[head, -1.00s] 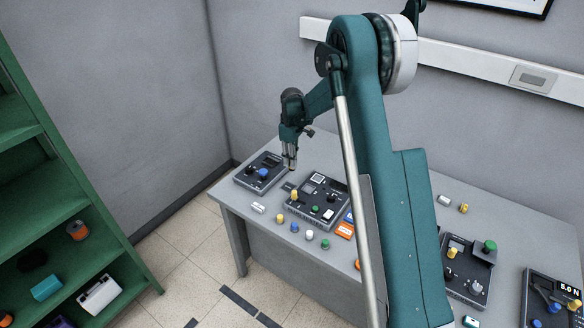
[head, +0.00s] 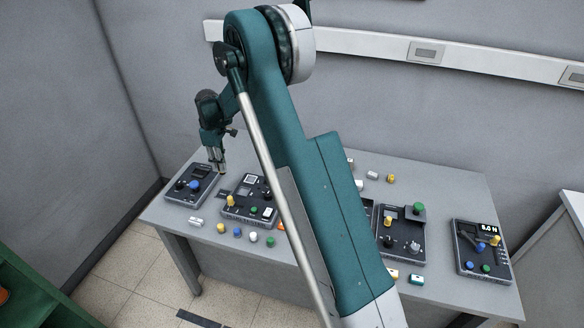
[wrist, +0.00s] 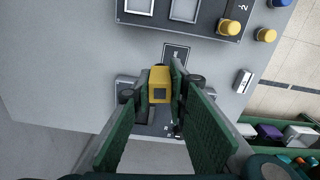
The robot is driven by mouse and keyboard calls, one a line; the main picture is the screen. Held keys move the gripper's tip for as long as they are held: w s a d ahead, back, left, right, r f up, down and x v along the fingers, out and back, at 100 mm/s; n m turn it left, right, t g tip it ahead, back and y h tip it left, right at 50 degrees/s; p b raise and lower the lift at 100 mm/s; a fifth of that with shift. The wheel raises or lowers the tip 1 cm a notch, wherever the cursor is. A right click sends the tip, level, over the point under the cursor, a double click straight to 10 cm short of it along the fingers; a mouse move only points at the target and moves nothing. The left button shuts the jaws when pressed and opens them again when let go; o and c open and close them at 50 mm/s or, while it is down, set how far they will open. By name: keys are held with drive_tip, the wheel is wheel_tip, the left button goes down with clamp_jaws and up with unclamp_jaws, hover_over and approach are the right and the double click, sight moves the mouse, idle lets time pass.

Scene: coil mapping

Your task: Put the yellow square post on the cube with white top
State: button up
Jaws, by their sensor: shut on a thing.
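The yellow square post (wrist: 160,78) is between my fingertips in the wrist view, with a dark square on its near face. My gripper (wrist: 160,92) is shut on it; the gripper also shows in the head view (head: 218,170), pointing down near the right back of the left console. The post is too small to make out clearly in the head view. A small block with a white top (head: 267,212) sits at the front right of the middle console, and looks like the cube. I cannot make this cube out in the wrist view.
The left console (head: 176,197) and middle console (head: 234,213) carry knobs and posts. Several small coloured pieces, including a blue one (head: 238,233), lie along the table's front edge. Two more consoles stand right of my arm. A small dark plate (wrist: 176,52) lies between the left consoles.

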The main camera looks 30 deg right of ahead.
drive_tip(key=s+d+r, duration=0.1)
drive_tip(key=s+d, duration=0.1)
drive_tip(key=d, duration=0.6)
drive_tip(key=s+d, duration=0.2)
drive_tip(key=d, duration=0.6)
wheel_tip(320, 180, up, 3)
drive_tip(key=m+p, duration=0.1)
drive_tip(key=m, duration=0.1)
hover_over(359, 183)
drive_tip(key=shift+w+f, duration=0.1)
drive_tip(key=shift+f, duration=3)
drive_tip(key=shift+f, duration=1.85)
